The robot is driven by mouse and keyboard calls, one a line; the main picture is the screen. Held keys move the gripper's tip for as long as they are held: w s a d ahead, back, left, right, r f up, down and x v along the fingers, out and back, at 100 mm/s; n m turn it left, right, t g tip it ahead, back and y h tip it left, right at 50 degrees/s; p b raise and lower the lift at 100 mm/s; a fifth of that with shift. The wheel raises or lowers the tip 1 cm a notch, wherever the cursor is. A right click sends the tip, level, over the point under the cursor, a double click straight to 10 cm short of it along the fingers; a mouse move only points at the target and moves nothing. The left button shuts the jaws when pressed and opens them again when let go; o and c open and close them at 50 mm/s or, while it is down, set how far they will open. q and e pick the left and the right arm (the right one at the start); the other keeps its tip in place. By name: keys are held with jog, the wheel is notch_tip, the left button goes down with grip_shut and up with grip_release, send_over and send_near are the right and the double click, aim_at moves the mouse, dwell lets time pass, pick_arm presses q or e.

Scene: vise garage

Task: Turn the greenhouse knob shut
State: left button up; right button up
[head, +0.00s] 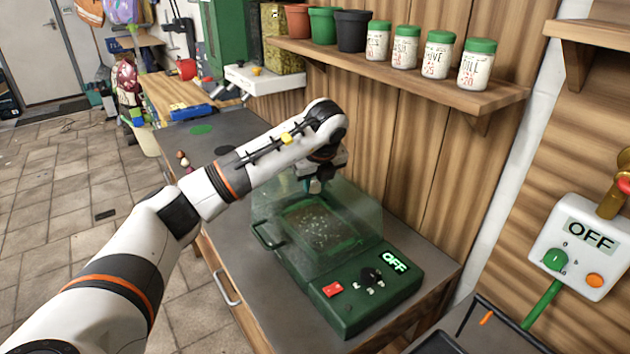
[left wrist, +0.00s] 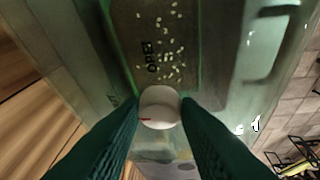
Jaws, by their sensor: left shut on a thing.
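The greenhouse is a green box (head: 345,312) with a clear cover (head: 345,205), standing on the grey bench top. Pale seeds on brown soil show through the cover. My left gripper (head: 315,187) is above the back of the cover, pointing down. In the left wrist view its two dark green fingers (left wrist: 161,112) are shut on a round white knob (left wrist: 160,104), one on each side. A small red mark shows on the knob's lower left. Lettering that seems to read OPEN is beside the knob. The knob is hidden in the head view. My right gripper is out of view.
The front panel has a red switch (head: 333,289), a black knob (head: 371,276) and a lit OFF display (head: 394,262). A shelf (head: 400,72) with pots and labelled jars is above. A white OFF box (head: 580,248) is at right.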

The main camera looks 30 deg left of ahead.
pick_arm(q)
jog(key=o, duration=1)
jog(key=shift+c, duration=0.2)
jog(key=v, duration=1.2)
